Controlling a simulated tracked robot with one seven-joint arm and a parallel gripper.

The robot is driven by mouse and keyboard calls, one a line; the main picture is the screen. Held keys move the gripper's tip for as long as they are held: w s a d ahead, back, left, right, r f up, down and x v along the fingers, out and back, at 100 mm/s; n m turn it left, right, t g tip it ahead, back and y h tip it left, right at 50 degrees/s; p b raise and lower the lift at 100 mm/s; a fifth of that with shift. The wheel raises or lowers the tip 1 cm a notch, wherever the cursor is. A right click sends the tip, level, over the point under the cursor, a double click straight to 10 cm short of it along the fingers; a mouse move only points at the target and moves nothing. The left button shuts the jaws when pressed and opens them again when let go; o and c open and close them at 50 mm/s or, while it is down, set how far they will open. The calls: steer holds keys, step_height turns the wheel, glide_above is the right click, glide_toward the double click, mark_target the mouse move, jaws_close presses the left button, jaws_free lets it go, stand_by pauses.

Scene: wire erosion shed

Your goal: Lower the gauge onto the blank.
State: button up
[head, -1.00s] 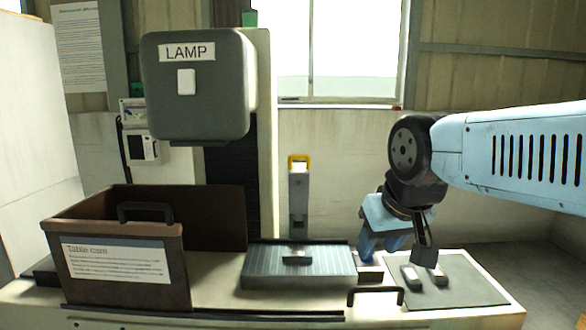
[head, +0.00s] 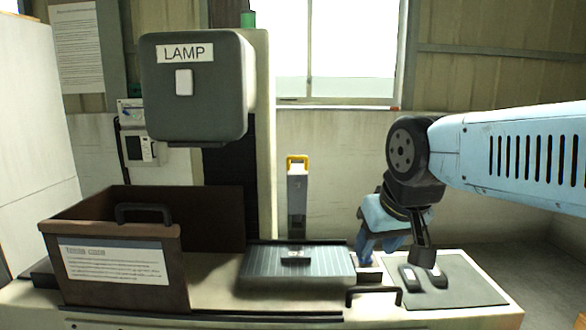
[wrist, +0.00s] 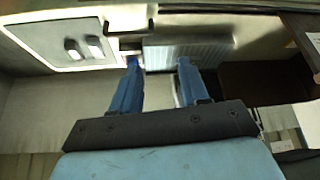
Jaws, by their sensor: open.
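No part is marked as the gauge. An upright grey post with a yellow handle (head: 297,205) behind the bench top may be it. A flat ribbed grey block with a small black piece on top (head: 325,270) lies in front of the post. A small pale block (head: 370,272) sits at its right end; I cannot tell which is the blank.
A brown box with a paper label (head: 185,260) stands at the left, under the grey LAMP housing (head: 195,100). A dark handle (head: 375,292) rises at the bench's front edge. A grey mat (head: 465,285) with two small grey pieces lies at the right.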

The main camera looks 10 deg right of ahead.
steer(key=shift+c, duration=0.4)
steer(key=w+a+r+m+g+y, duration=0.1)
steer(key=w+a+m+g+y, duration=0.35)
steer(key=w+m, duration=0.4)
steer(key=m+y, duration=0.7)
steer(key=y, duration=0.2)
glide_toward(293, 158)
steer(key=s+a+f, duration=0.4)
steer(key=s+f, duration=0.2)
steer(key=s, duration=0.2)
steer(key=w+d+r+m+t+y, duration=0.2)
steer(key=w+d+m+y, duration=0.15)
steer(key=w+d, duration=0.4)
steer(key=shift+y, duration=0.3)
steer(key=a, duration=0.4)
steer(key=w+a, duration=0.1)
steer(key=a, duration=0.3)
steer(key=w+a, duration=0.1)
steer(key=a, duration=0.3)
steer(key=shift+a, duration=0.3)
steer(key=shift+c, duration=0.3)
jaws_close()
